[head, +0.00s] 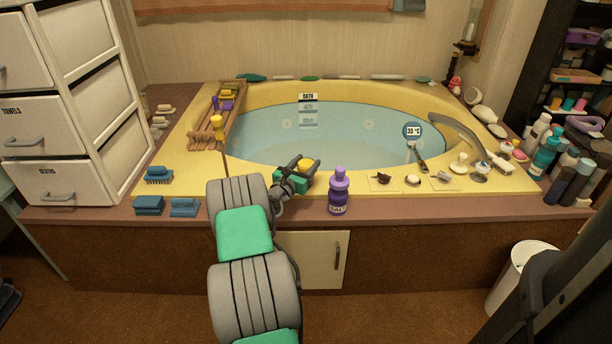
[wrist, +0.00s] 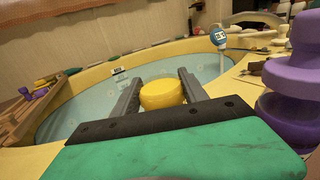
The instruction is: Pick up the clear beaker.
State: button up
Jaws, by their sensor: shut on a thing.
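My gripper (head: 307,162) is over the near rim of the tub and is shut on a yellow round-topped thing (head: 305,138). In the wrist view the same thing sits between the two dark fingers of my gripper (wrist: 160,78), with its smooth yellow top facing the camera. Its lower part is hidden by the gripper, so I cannot tell whether it touches the rim or is lifted. I cannot make out a clear beaker in either view.
A purple salt bottle (head: 339,192) stands close to the right of my gripper, and looms large in the wrist view (wrist: 290,75). The tub's water (head: 340,130) lies beyond. Several bottles (head: 545,150) crowd the right corner.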

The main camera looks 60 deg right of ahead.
jog(key=c, duration=0.4)
jog(key=shift+r, duration=0.1)
jog(key=shift+c, duration=0.2)
